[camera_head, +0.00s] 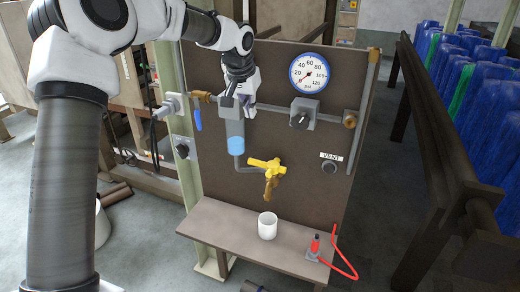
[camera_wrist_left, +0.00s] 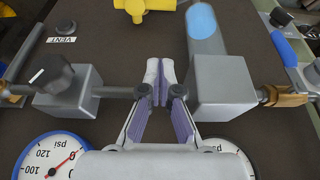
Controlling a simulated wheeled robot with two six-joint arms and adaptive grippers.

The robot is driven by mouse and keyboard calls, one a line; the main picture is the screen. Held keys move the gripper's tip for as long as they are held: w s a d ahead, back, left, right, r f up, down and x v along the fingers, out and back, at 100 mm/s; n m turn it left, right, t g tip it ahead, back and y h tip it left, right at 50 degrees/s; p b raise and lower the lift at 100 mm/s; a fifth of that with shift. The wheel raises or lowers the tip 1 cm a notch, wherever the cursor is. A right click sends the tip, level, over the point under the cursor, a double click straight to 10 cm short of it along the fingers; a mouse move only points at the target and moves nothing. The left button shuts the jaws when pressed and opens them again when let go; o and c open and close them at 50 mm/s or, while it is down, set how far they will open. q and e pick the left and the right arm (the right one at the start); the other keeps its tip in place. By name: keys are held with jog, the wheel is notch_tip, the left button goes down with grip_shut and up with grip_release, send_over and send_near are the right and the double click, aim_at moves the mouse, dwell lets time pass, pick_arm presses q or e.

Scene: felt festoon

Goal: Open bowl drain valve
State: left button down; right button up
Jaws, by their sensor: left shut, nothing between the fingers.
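The filter bowl (camera_head: 236,145), with blue in its lower part, hangs on the panel under a grey block. A bent grey pipe runs from below it to a yellow valve handle (camera_head: 265,164) with a brass spout (camera_head: 270,188). My left gripper (camera_head: 251,112) is shut and empty, at the pipe height just right of the bowl's upper part. In the left wrist view, the shut fingers (camera_wrist_left: 160,66) point toward the valve; the yellow handle (camera_wrist_left: 136,8) is cut off at the top edge and the bowl (camera_wrist_left: 202,20) is beside the fingers. My right gripper is not in view.
A white cup (camera_head: 267,226) stands on the shelf (camera_head: 220,222) below the spout. A gauge (camera_head: 309,71), a regulator knob (camera_head: 300,119) and a VENT button (camera_head: 329,167) are on the panel's right.

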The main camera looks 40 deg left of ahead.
pick_arm(q)
jog(key=p, duration=0.5)
send_near(262, 167)
jog(key=w+a+f, duration=0.1)
jog(key=w+f, duration=0.1)
jog(key=w+a+f, duration=0.1)
jog(key=f, duration=0.1)
jog(key=w+a+f, duration=0.1)
jog(key=w+f, duration=0.1)
jog(key=shift+w+a+f, duration=0.15)
jog(key=shift+w+f, duration=0.2)
jog(key=shift+w, duration=0.05)
jog(key=shift+s+n+b, duration=0.15)
jog(key=shift+n+b, duration=0.15)
